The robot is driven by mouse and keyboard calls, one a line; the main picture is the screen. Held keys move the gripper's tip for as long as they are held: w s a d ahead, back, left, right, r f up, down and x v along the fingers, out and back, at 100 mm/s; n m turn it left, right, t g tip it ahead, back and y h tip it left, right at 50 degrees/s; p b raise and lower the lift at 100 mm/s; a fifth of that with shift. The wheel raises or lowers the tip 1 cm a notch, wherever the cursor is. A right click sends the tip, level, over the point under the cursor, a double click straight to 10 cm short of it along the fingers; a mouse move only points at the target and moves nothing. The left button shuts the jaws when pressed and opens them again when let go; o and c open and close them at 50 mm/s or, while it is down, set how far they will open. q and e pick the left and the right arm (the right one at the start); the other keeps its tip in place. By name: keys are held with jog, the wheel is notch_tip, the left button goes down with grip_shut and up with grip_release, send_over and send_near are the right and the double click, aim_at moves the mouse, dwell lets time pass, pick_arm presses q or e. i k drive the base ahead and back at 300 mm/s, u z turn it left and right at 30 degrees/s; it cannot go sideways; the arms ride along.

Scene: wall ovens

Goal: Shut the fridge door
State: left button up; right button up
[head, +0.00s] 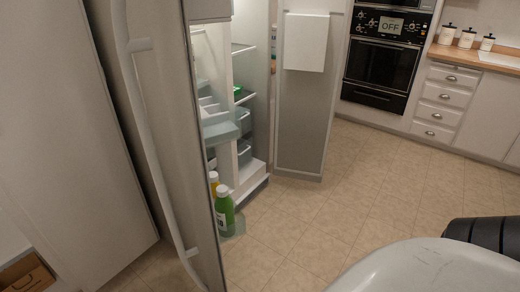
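The fridge stands open at the centre of the head view, with its lit interior (240,100) showing shelves and drawers. A near fridge door (165,120) stands swung open on the left, seen from its outer side, with a long curved handle (150,150) down it. A second door panel (303,110) stands open on the right side of the interior, with a white box-like part (306,42) near its top. A green bottle (224,211) and a yellow one (213,184) show just past the near door's edge. Neither of my grippers is in view.
A tall pale panel (60,130) stands at the left, with an open box (28,275) at its foot. A wall oven (382,65) marked OFF and drawers (440,100) line the back right. The tiled floor (370,180) between is clear. Parts of my body fill the lower right.

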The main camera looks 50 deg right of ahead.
aim_at(183, 125)
jog(key=z, duration=0.75)
jog(key=i, duration=0.5)
jog(key=u, duration=0.1)
jog(key=k, duration=0.15)
jog(key=z, duration=1)
jog(key=i, duration=0.35)
jog(key=u, duration=0.25)
